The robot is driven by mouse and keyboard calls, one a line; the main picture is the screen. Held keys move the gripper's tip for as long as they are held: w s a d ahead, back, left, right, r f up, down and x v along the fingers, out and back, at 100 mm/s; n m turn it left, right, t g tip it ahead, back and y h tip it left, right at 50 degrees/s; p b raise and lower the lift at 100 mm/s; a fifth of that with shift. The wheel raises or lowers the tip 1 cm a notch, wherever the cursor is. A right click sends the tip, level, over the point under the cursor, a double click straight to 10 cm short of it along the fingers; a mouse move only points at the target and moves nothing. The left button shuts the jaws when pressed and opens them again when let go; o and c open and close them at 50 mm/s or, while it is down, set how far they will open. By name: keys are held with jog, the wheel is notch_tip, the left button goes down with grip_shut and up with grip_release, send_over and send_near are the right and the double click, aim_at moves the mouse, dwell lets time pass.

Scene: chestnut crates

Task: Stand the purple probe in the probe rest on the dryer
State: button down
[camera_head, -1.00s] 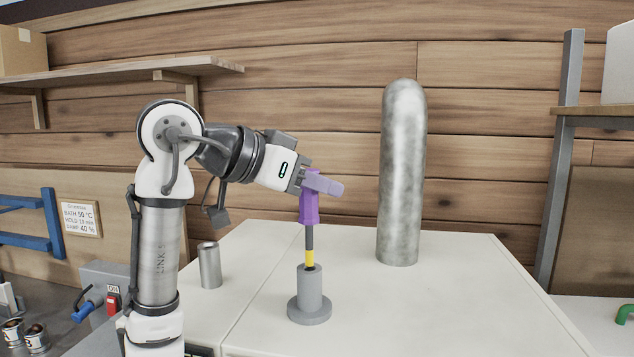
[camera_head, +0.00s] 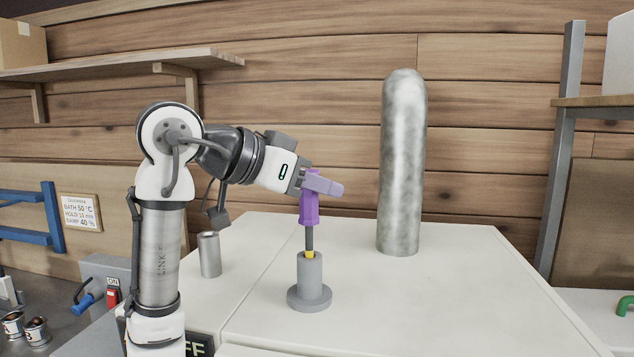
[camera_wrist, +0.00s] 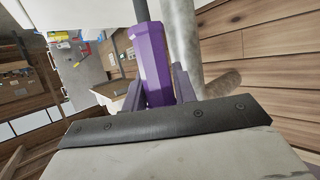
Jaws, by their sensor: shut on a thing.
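The purple probe (camera_head: 309,211) is upright, with a dark shaft and a yellow band near its lower end. My gripper (camera_head: 322,184) is shut on its purple handle, which also shows between the fingers in the wrist view (camera_wrist: 152,65). The probe rest (camera_head: 311,280) is a grey cylinder on a round base, standing on the white dryer top (camera_head: 410,300). The probe's lower end is inside the top of the rest, with only a little of the yellow band showing above the rim. The tip is hidden inside.
A tall mottled metal column (camera_head: 402,165) with a rounded top rises from the dryer behind and right of the rest. A small metal cylinder (camera_head: 209,255) stands to the left. A wooden shelf (camera_head: 120,66) hangs at upper left. The front right of the dryer top is clear.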

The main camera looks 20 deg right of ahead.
jog(key=shift+f, duration=0.3)
jog(key=shift+s+f+b, duration=0.1)
jog(key=shift+f+b, duration=0.25)
jog(key=c, duration=1)
grip_release()
jog(key=shift+c, duration=0.2)
jog(key=shift+r, duration=0.1)
